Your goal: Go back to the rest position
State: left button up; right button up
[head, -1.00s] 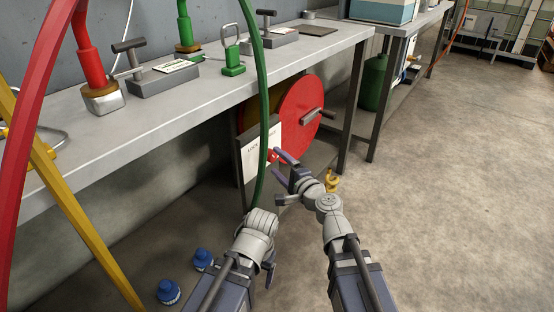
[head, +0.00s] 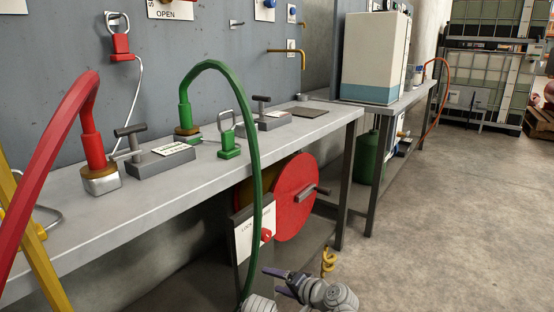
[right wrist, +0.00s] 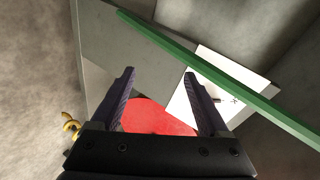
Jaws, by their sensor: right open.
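The flanged spool shows as a red disc (head: 294,198) with a grey bar handle (head: 314,191), under the workbench. My right gripper (head: 272,281) is low in the head view, below and apart from the spool, with its purple fingers spread. In the right wrist view the same gripper (right wrist: 162,95) is open and empty. Part of the red disc (right wrist: 158,117) shows beyond and between its fingers. Of my left arm only a grey wrist part shows at the bottom edge; its gripper is out of view.
A green hose (head: 257,160) arches from the workbench (head: 190,180) down past the spool. A white sign (head: 245,237) stands beside the disc. Red hose (head: 50,155) and yellow post (head: 38,245) are at left. A yellow coil (head: 328,262) lies near the bench leg. Floor at right is clear.

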jog(key=s+d+f+n+g+h, duration=0.35)
jog(key=s+d+f+h, duration=0.2)
jog(key=d, duration=0.35)
jog(key=s+d+f+n+g+h, duration=0.35)
jog(key=s+d+f+g, duration=0.2)
jog(key=d+f, duration=0.2)
jog(key=s+a+r+n+p, duration=0.1)
jog(key=s+a+r+p, duration=0.1)
jog(key=a+r+p, duration=0.3)
jog(key=s+a+r+n+h+p, duration=0.1)
jog(key=s+a+r+p, duration=0.1)
jog(key=r+p, duration=0.6)
jog(key=s+a+r+n+p, duration=0.1)
jog(key=s+a+r+p, duration=0.25)
jog(key=r+p, duration=0.25)
notch_tip(320, 180, up, 36)
jog(key=p, duration=3.6)
jog(key=shift+w+r+g, duration=0.25)
jog(key=shift+w+g, duration=0.05)
jog(key=shift+w, duration=0.15)
